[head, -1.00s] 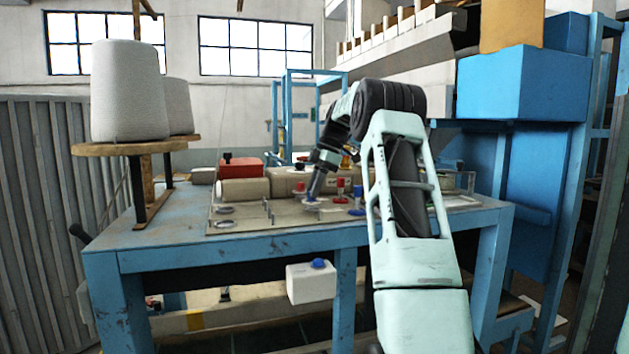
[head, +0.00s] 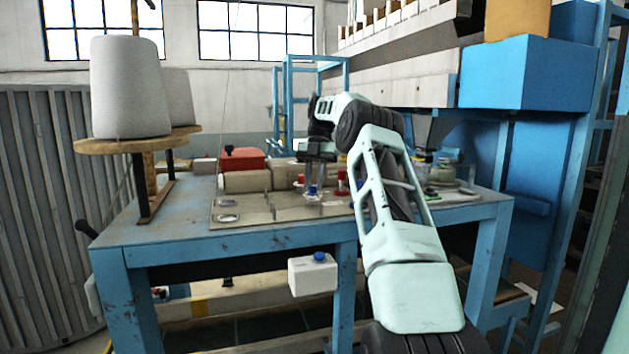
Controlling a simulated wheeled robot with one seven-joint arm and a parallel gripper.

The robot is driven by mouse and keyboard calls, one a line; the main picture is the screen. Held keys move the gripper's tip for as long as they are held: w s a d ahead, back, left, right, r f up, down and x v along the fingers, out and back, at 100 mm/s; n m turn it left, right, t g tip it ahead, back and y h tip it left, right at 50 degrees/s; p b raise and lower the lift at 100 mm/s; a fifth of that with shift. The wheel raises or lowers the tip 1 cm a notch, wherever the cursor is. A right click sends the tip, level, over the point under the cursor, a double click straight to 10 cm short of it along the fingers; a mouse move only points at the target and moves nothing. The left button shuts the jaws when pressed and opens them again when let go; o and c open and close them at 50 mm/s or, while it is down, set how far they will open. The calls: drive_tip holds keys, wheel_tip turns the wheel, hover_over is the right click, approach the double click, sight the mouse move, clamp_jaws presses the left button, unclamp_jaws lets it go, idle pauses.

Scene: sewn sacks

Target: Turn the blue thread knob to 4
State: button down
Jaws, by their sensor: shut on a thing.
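The blue knob (head: 312,190) stands on the metal plate (head: 262,213) on the blue table, near the plate's front middle. My gripper (head: 313,184) points straight down over it, with its fingers on either side of the knob and shut on it. The knob's scale and numbers are too small to read, so its setting cannot be told. Red knobs stand close by, one (head: 342,178) to the right of my gripper and one (head: 300,180) behind it to the left.
A red sewing-machine part (head: 243,160) and beige machine body (head: 247,181) stand behind the plate. White thread cones (head: 126,90) rest on a wooden stand at the left. Jars (head: 446,170) stand at the right.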

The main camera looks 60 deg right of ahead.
drive_tip(key=shift+w+n+g, duration=0.1)
drive_tip(key=shift+n+g, duration=0.3)
drive_tip(key=shift+n, duration=0.8)
drive_tip(key=c, duration=1.2)
unclamp_jaws()
drive_tip(key=shift+c, duration=0.2)
